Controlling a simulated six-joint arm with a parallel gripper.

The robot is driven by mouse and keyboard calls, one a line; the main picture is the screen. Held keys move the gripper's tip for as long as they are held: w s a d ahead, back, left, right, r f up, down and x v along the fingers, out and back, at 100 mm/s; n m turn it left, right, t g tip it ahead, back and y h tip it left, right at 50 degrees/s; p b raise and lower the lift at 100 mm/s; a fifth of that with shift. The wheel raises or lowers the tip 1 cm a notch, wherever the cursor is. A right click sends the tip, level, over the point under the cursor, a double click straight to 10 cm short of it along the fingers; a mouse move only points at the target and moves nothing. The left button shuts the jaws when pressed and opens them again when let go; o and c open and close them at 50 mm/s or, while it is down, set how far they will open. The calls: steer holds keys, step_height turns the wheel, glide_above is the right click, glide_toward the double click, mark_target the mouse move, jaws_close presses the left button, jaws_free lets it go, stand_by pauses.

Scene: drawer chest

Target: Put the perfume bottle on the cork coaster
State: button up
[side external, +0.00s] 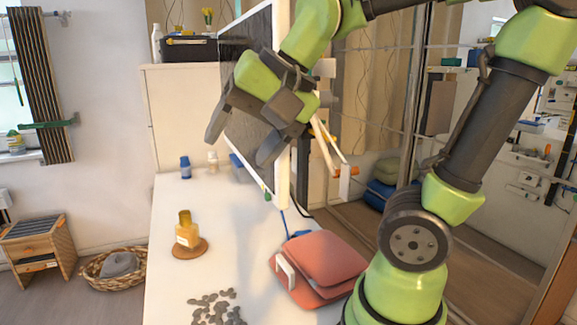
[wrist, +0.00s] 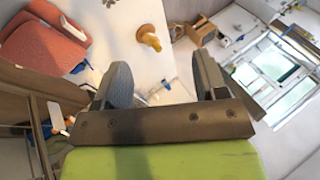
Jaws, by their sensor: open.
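The perfume bottle (side external: 187,235), with yellow glass, a pale label and an amber cap, stands upright on the round brown cork coaster (side external: 196,252) on the white surface. In the wrist view the bottle (wrist: 150,42) and the coaster (wrist: 145,30) show together, small, beyond the fingers. My gripper (side external: 243,140) is raised well above the surface, up and to the right of the bottle in the side view and apart from it. Its two fingers (wrist: 163,78) are spread with nothing between them.
A red folded item (side external: 318,262) lies to the right of the coaster, and dark pebbles (side external: 216,305) lie in front. Small bottles (side external: 186,168) stand at the back. A dark panel (side external: 245,75) stands behind my gripper. The surface around the coaster is clear.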

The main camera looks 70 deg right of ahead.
steer(key=s+a+f+n, duration=0.1)
steer(key=s+f+n, duration=0.1)
steer(key=s+n, duration=0.4)
steer(key=shift+s+a+f+t+y, duration=0.2)
steer(key=shift+s+a+t+y, duration=0.1)
steer(key=shift+s, duration=0.05)
